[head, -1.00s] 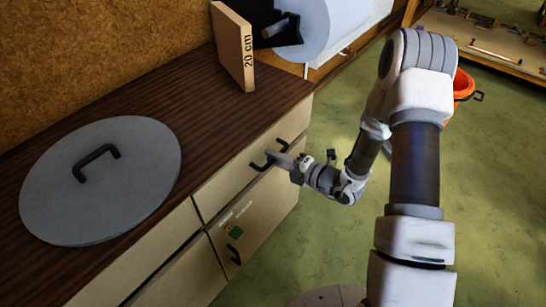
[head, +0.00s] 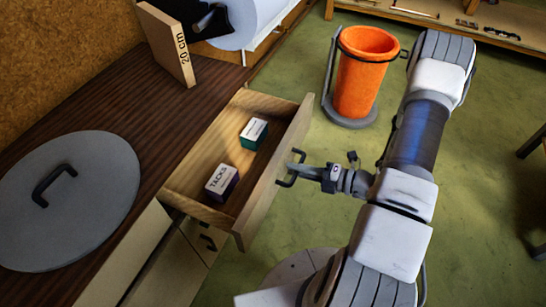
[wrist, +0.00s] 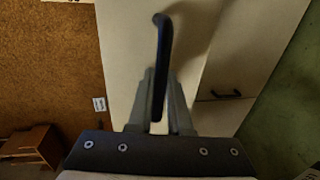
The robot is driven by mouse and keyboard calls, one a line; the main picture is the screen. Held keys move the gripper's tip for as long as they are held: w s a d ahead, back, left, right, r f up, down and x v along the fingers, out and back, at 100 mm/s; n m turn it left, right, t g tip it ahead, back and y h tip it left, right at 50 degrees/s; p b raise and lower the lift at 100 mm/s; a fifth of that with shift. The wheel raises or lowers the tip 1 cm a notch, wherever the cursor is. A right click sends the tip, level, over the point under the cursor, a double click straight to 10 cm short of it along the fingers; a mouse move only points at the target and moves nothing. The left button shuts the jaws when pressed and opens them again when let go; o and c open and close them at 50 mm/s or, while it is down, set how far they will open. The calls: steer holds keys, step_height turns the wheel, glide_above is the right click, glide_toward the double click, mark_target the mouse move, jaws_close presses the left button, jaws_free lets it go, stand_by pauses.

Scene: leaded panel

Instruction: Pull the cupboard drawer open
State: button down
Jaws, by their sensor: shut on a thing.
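The cupboard drawer (head: 213,150) stands well out from the cupboard in the head view, its inside showing. A white-topped box marked "TACKS" (head: 221,182) and a second white-topped box with green sides (head: 253,133) lie in it. My gripper (head: 296,166) is at the drawer front and shut on the dark handle (head: 284,182). In the wrist view the handle (wrist: 163,50) runs down between the two fingers (wrist: 161,98), against the pale drawer front (wrist: 125,50).
A round grey lid (head: 75,200) with a black handle lies on the dark worktop (head: 130,110). A "20 cm" block (head: 167,45) stands behind. An orange bucket (head: 366,75) stands on the green floor.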

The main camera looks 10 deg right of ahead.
steer(key=f+v, duration=0.1)
steer(key=v, duration=0.5)
steer(key=shift+d+p, duration=0.2)
steer(key=shift+p, duration=0.1)
steer(key=shift+s+f, duration=0.1)
steer(key=shift+s, duration=0.05)
steer(key=c, duration=0.8)
jaws_free()
steer(key=shift+c, duration=0.2)
steer(key=shift+d, duration=0.1)
steer(key=p+v, duration=0.2)
steer(key=v, duration=1.5)
steer(key=shift+s, duration=0.1)
